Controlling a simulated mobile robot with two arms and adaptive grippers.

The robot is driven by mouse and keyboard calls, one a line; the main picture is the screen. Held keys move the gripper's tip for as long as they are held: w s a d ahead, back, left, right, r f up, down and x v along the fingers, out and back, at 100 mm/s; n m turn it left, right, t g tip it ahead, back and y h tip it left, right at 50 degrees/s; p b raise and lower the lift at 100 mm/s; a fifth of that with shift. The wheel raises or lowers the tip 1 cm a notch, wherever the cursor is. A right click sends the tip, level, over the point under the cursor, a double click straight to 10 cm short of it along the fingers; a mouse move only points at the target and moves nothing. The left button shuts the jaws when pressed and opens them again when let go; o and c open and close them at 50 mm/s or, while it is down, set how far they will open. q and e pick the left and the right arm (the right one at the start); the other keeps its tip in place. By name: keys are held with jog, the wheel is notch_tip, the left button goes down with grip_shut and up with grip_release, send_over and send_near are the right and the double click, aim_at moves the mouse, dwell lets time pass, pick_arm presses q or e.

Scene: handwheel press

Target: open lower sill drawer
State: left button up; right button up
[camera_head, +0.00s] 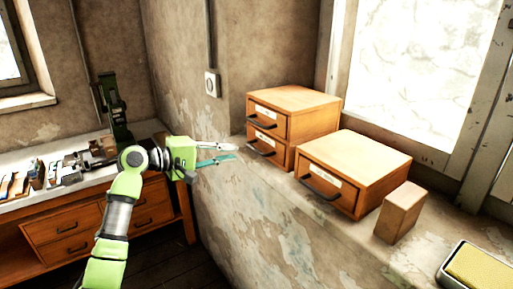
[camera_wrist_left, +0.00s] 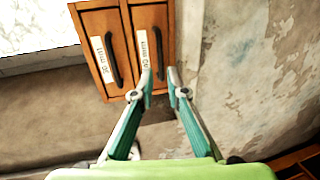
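A two-drawer wooden cabinet (camera_head: 315,118) stands on the sill, one drawer above the other. Its lower drawer (camera_head: 269,147) has a white label and a dark bar handle, and looks shut. The cabinet also shows turned sideways in the left wrist view, where the lower drawer (camera_wrist_left: 150,16) is the right-hand one. My left gripper (camera_head: 236,151) is open and empty, in front of the cabinet, left of the lower handle. In the left wrist view its fingertips (camera_wrist_left: 160,75) flank the near end of that handle (camera_wrist_left: 158,48); contact cannot be told. My right gripper is not in view.
A single-drawer wooden box (camera_head: 370,160), a small wooden block (camera_head: 400,212) and a tray with a yellow pad (camera_head: 478,268) stand along the sill to the right. A workbench (camera_head: 60,215) with tools stands at left. The sill wall drops below my gripper.

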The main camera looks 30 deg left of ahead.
aim_at(256, 148)
pick_arm(q)
jog(key=p+x, duration=0.2)
jog(key=x, duration=0.8)
jog(key=shift+w+d+p, duration=0.1)
jog(key=shift+w+p, duration=0.1)
jog(key=shift+p, duration=0.2)
grip_shut()
jog(key=shift+f, duration=0.1)
